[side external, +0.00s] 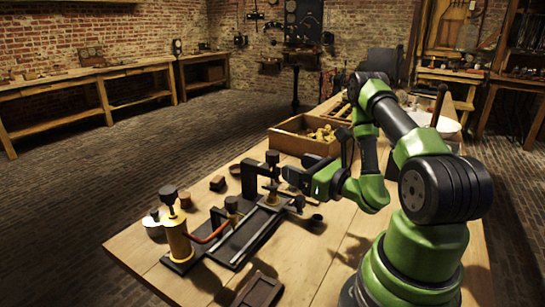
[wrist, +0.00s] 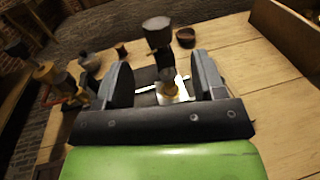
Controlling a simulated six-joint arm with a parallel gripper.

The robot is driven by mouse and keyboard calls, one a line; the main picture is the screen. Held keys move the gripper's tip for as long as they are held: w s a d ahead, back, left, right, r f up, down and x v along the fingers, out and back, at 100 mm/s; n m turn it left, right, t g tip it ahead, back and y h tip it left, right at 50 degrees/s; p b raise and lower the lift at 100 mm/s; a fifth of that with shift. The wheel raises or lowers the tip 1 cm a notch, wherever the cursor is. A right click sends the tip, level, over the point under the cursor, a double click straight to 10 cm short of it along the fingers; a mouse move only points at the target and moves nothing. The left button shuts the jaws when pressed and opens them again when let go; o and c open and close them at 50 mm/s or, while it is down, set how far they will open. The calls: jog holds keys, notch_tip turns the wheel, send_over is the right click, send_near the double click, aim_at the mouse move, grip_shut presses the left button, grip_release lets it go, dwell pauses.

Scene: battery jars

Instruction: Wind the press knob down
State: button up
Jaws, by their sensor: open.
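A black knob (side external: 272,157) tops an upright post at the far end of a dark metal base (side external: 252,228). I take it for the press knob. In the wrist view this black knob (wrist: 157,28) shows just beyond my fingertips, with a brass part below it. My gripper (side external: 289,176) is beside the post on its right, pointing at it. In the wrist view my gripper (wrist: 162,66) is open, with a finger on either side of the post. I cannot tell whether either finger touches it. Nothing is held.
A brass cylinder (side external: 178,240) with a black top stands at the base's near left end, joined by a red pipe. A wooden crate (side external: 290,140) with brass pieces stands behind. A dark wooden block (side external: 258,289) lies at the front. Small pots stand left of the base.

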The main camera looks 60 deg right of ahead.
aim_at(278, 158)
jog(key=w, duration=0.2)
jog(key=w+d, duration=0.1)
jog(key=w, duration=0.5)
jog(key=shift+d+r, duration=0.1)
jog(key=shift+d, duration=0.15)
jog(key=c, duration=0.9)
